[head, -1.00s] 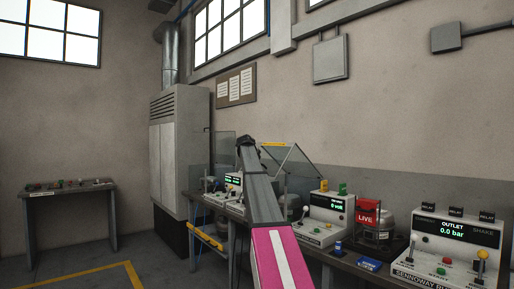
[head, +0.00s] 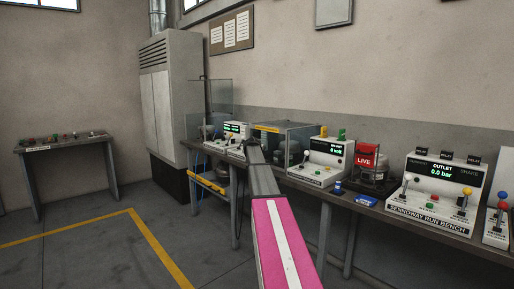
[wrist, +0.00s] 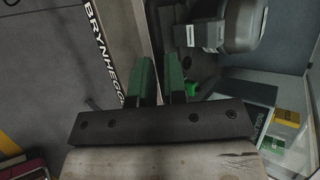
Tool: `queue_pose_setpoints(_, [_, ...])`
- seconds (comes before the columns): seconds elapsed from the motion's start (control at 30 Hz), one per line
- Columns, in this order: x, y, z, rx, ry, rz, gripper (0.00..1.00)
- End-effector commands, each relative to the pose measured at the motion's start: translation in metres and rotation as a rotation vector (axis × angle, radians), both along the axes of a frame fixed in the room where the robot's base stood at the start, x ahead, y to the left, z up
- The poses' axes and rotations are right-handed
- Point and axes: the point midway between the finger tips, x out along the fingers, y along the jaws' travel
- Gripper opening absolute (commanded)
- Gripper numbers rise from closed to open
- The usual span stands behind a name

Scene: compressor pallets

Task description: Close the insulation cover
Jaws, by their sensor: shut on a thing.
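The insulation cover (head: 287,128) is a clear box-like lid with a yellow strip on top, on the bench at mid-picture in the head view. Its top looks about level, and grey machinery shows through it. My gripper (wrist: 157,75) shows two green fingers in the wrist view, close together with a narrow gap. They are shut on the cover's edge, though the gripped part is thin and hard to make out. In the head view my arm hides the fingers and part of the cover's left side. A grey rounded machine (wrist: 235,28) lies right of the fingers in the wrist view.
A white control console (head: 325,160) stands just right of the cover, then a red LIVE sign (head: 366,158) and the OUTLET console (head: 440,190). A smaller console (head: 236,130) stands to the left. A grey cabinet (head: 170,95) is behind.

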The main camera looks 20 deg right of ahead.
Motion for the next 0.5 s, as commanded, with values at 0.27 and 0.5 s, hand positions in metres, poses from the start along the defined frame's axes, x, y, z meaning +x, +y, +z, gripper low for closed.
queue_pose_setpoints(0.27, [-0.001, -0.001, -0.033, 0.019, 0.01, -0.003, 0.0])
queue_pose_setpoints(0.5, [0.0, -0.003, -0.036, 0.02, 0.009, -0.004, 0.0])
